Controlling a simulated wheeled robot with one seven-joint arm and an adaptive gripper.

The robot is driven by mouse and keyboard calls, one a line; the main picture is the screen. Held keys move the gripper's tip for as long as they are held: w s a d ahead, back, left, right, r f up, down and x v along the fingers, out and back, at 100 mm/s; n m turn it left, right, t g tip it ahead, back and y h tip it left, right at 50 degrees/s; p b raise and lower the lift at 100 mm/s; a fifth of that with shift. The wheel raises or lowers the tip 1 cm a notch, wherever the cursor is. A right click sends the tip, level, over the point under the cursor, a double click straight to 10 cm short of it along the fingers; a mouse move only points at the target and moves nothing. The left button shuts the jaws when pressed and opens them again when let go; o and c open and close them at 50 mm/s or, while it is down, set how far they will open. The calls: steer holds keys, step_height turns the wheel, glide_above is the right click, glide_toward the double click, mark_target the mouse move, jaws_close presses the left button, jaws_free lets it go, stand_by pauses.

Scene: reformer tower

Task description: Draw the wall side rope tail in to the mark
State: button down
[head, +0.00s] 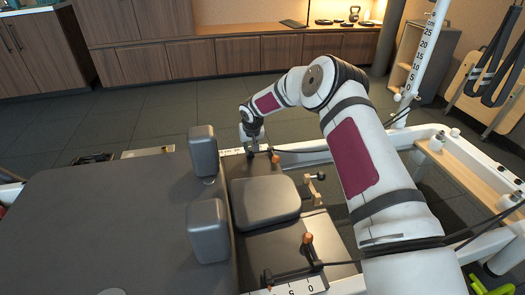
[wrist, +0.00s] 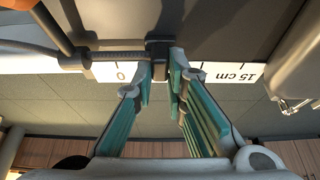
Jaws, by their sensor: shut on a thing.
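The wall side rope runs from the left into a dark clamp (wrist: 75,62) in the wrist view. Its grey tail (wrist: 115,57) lies along a white centimetre scale (wrist: 215,72) and ends in a dark tab (wrist: 158,48). My gripper (wrist: 160,78), with teal finger pads, is shut on this tab, close to the 0 side of the scale. In the head view my gripper (head: 253,149) reaches down at the far rail, left of the orange-knobbed clamp (head: 275,158). The fingers hide part of the scale and the tab's lower end.
Two grey shoulder pads (head: 208,230) stand left of the headrest (head: 264,200). The near side has a matching clamp with an orange knob (head: 307,240) and its own scale (head: 300,287). A white tower post (head: 428,50) rises at the right.

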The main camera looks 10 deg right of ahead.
steer(key=shift+a+f, duration=0.1)
steer(key=shift+a, duration=0.95)
steer(key=shift+a+b, duration=0.55)
steer(key=shift+a, duration=0.9)
steer(key=c, duration=1.3)
jaws_free()
steer(key=p+v, duration=0.2)
steer(key=v, duration=0.4)
